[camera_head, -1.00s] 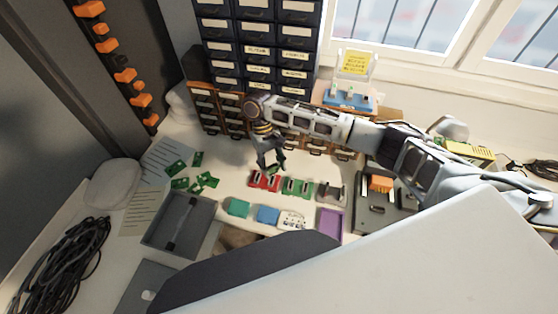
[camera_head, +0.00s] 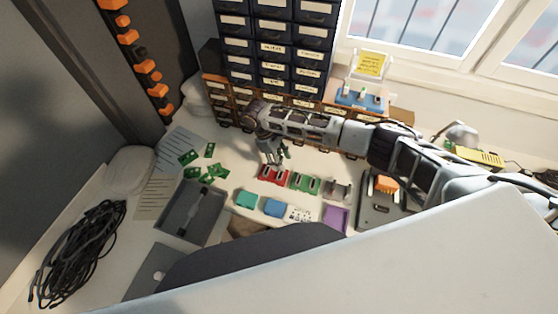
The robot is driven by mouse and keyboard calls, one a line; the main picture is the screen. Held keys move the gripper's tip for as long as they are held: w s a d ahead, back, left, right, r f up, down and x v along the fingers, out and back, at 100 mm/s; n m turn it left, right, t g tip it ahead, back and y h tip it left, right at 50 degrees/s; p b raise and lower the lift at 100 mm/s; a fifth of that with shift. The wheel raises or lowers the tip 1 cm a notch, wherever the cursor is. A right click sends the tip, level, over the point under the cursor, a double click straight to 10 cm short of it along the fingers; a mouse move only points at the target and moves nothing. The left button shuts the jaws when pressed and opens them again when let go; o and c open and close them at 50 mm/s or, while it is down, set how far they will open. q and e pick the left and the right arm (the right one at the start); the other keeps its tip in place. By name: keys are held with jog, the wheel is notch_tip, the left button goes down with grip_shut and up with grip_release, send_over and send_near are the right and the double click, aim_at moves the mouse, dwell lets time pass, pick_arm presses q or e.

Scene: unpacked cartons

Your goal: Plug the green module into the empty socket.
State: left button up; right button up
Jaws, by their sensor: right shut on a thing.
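My right gripper (camera_head: 275,159) points down just behind the red block (camera_head: 274,175) in the back row. It is shut on the green module (camera_head: 286,152), of which only a small bit of green shows between and beside the fingers. A green block (camera_head: 305,182) and a grey block (camera_head: 338,189) stand to the right of the red one. These blocks have slot-like tops. I cannot tell which socket is empty, or whether the module touches any block. My left gripper is not in view.
Loose green boards (camera_head: 190,158) lie at left, near a grey tray (camera_head: 188,213). Teal (camera_head: 246,199), blue (camera_head: 273,207), white (camera_head: 299,213) and purple (camera_head: 336,219) pieces stand in front. Drawer cabinets (camera_head: 275,45) close off the back. Coiled black cable (camera_head: 78,250) lies at left.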

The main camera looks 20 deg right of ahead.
jog(key=shift+w+n, duration=0.1)
jog(key=shift+n, duration=0.3)
jog(key=shift+f, duration=0.15)
jog(key=shift+d+f+b, duration=0.1)
jog(key=shift+f+b, duration=2.55)
jog(key=shift+b, duration=0.35)
jog(key=shift+p, duration=0.9)
jog(key=shift+f, duration=0.4)
dwell(1.4)
jog(key=shift+p, duration=0.55)
dwell(0.4)
jog(key=shift+f, duration=0.25)
dwell(0.5)
